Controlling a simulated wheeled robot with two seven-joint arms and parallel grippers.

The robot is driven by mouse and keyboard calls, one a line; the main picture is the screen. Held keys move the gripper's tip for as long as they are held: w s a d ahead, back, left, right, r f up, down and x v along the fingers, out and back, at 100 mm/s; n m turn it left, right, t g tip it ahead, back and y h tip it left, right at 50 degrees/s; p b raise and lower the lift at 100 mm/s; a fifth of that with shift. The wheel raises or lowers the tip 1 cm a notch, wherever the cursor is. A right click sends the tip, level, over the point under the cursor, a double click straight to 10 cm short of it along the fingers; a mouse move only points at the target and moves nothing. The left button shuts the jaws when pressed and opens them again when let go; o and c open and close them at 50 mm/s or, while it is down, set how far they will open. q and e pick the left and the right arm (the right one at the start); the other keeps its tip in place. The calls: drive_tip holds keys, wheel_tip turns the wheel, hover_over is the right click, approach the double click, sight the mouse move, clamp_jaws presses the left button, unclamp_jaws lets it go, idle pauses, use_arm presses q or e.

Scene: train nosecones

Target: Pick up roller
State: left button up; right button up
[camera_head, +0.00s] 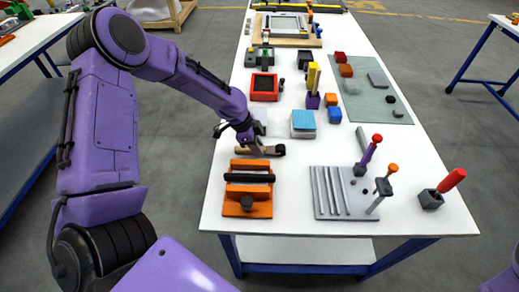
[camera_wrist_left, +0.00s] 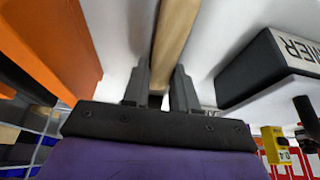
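The roller (camera_head: 262,150) lies at the left side of the white table, just behind the orange rack; it shows a light wooden body and a dark end at the right. My left gripper (camera_head: 254,150) is down at it, at its left part. In the left wrist view the wooden bar of the roller (camera_wrist_left: 176,30) runs between the two fingers of my left gripper (camera_wrist_left: 161,85), which are close together with the bar filling the gap. The roller appears still low at the table top. My right gripper is out of view.
An orange rack (camera_head: 248,207) with a dark bar stands in front of the roller. A grey grooved block (camera_head: 335,203) with upright tools stands to the right. A blue box (camera_head: 303,120) is behind. A black block with a white label (camera_wrist_left: 265,68) is close beside the gripper.

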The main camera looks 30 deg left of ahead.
use_arm(q)
clamp_jaws()
drive_tip(key=shift+f, duration=0.1)
drive_tip(key=shift+r, duration=0.25)
wheel_tip(320, 180, up, 2)
drive_tip(key=shift+w+r+b, duration=0.15)
drive_tip(key=shift+b, duration=0.75)
drive_tip(key=s+d+r, duration=0.1)
drive_tip(key=s+r, duration=0.1)
drive_tip(key=s+d+r, duration=0.1)
drive_tip(key=s+r, duration=0.2)
drive_tip(key=s+d+r, duration=0.2)
drive_tip(key=r, duration=0.1)
drive_tip(key=shift+s+d+r, duration=0.1)
drive_tip(key=shift+s, duration=0.25)
drive_tip(key=shift+s+d+r+p, duration=0.35)
drive_tip(key=shift+s+d+p, duration=0.1)
drive_tip(key=shift+s+p, duration=0.35)
drive_tip(key=shift+s+d+r+p, duration=0.35)
drive_tip(key=shift+s+d+p, duration=0.1)
drive_tip(key=shift+s+p, duration=0.4)
drive_tip(key=shift+s+d+r+p, duration=0.35)
drive_tip(key=shift+s+d+p, duration=0.1)
drive_tip(key=shift+s+p, duration=0.35)
